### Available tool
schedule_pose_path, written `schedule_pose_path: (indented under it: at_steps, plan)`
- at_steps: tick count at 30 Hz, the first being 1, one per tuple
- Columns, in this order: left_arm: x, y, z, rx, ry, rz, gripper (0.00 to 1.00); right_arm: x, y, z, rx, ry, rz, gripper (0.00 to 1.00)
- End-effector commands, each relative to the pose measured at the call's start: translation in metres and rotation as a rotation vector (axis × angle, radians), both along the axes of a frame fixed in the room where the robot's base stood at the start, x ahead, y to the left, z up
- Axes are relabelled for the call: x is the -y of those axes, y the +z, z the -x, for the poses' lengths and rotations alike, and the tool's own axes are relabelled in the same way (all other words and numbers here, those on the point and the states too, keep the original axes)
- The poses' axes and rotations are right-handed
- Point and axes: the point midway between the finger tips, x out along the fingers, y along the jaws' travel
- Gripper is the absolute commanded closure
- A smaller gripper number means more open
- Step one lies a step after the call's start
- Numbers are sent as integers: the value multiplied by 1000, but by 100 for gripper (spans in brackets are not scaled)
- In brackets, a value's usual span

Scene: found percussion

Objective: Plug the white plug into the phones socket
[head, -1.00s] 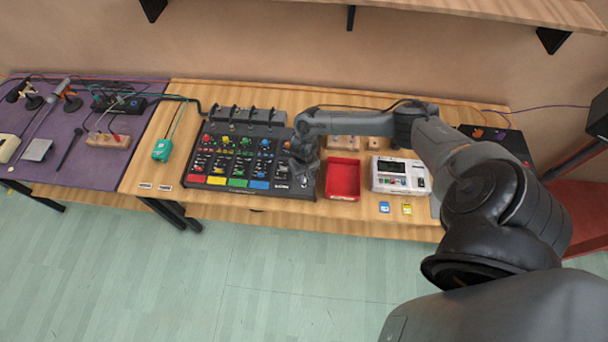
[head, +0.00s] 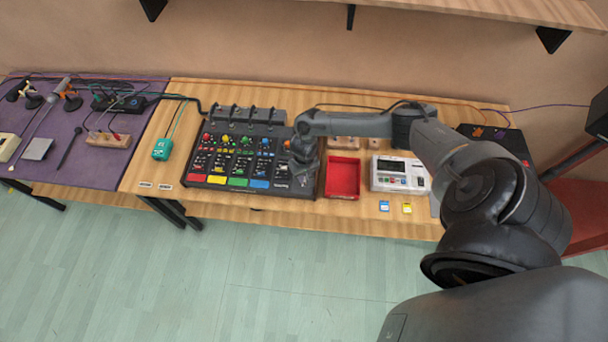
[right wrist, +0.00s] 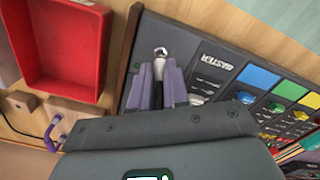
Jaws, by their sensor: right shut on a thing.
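My right gripper (right wrist: 160,85) shows its pale purple fingers in the right wrist view, shut on the small white plug (right wrist: 159,69). A bright metal ring or tip (right wrist: 160,50) shows just beyond the plug; I cannot tell if it is the plug's tip or the phones socket. The fingers are over the right-hand strip of the black mixer (head: 225,186), beside the MASTER label. In the head view my right gripper (head: 303,168) covers that part of the mixer. The phones socket cannot be made out clearly. My left gripper is not in view.
A red tray (head: 343,178) stands just right of the mixer and also shows in the right wrist view (right wrist: 62,88). A white device (head: 398,174) stands farther right, with blue and yellow cards in front.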

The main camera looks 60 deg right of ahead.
Motion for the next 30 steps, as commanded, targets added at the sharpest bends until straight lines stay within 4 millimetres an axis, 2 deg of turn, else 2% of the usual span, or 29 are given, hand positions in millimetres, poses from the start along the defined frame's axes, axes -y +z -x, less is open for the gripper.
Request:
schedule_pose_path:
  at_steps: [30]
  plan:
    - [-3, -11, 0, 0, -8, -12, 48, 0, -26, 0, 0, -1, 0, 100]
